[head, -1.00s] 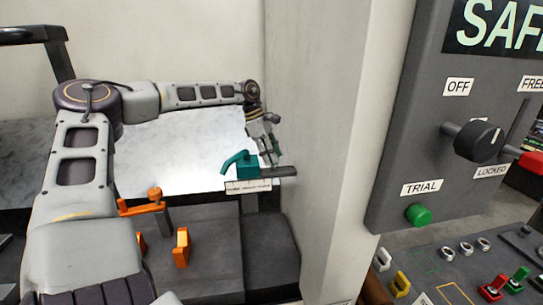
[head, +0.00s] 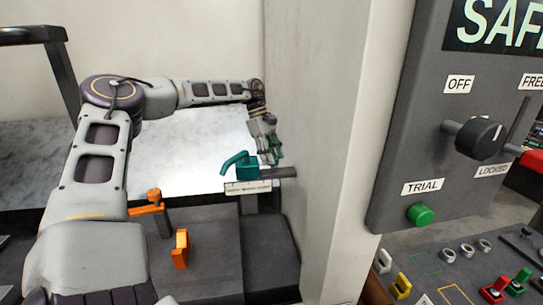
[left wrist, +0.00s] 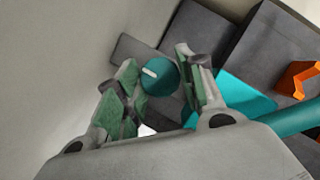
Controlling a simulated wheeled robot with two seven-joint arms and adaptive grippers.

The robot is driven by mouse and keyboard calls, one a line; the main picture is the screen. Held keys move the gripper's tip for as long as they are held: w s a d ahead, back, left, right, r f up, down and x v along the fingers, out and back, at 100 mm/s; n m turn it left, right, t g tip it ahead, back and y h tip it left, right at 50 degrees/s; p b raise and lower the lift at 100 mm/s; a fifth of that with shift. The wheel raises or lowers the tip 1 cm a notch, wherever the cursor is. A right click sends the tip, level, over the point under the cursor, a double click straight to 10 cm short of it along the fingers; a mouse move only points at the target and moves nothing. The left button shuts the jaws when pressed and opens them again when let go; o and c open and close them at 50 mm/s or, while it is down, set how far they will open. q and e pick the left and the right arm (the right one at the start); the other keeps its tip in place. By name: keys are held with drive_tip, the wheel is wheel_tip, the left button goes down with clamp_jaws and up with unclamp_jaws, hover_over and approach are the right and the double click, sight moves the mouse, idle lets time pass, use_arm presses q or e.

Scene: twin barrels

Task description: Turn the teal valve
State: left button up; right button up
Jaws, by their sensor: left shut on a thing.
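The teal valve (head: 246,170) sits on a dark post beside the pale wall in the head view, with its curved spout pointing left. In the left wrist view its round teal knob (left wrist: 160,76) has a white mark and lies between the green finger pads. My left gripper (head: 272,152) reaches the valve from above and behind, and is shut on the knob. The teal body (left wrist: 240,94) also shows at the right of the wrist view. The fingers hide part of the knob's sides. My right gripper is in neither view.
A pale wall edge (head: 345,130) stands close to the right of the valve. An orange bracket (head: 181,249) stands in front on the dark bench. A dark panel (head: 430,110) with a black knob (head: 480,139) and green button (head: 419,214) is at the right.

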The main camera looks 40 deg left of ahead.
use_arm(q)
drive_tip(key=o, duration=0.7)
drive_tip(key=shift+o, duration=0.2)
drive_tip(key=v, duration=1.2)
drive_tip(key=shift+a, duration=0.1)
idle(0.5)
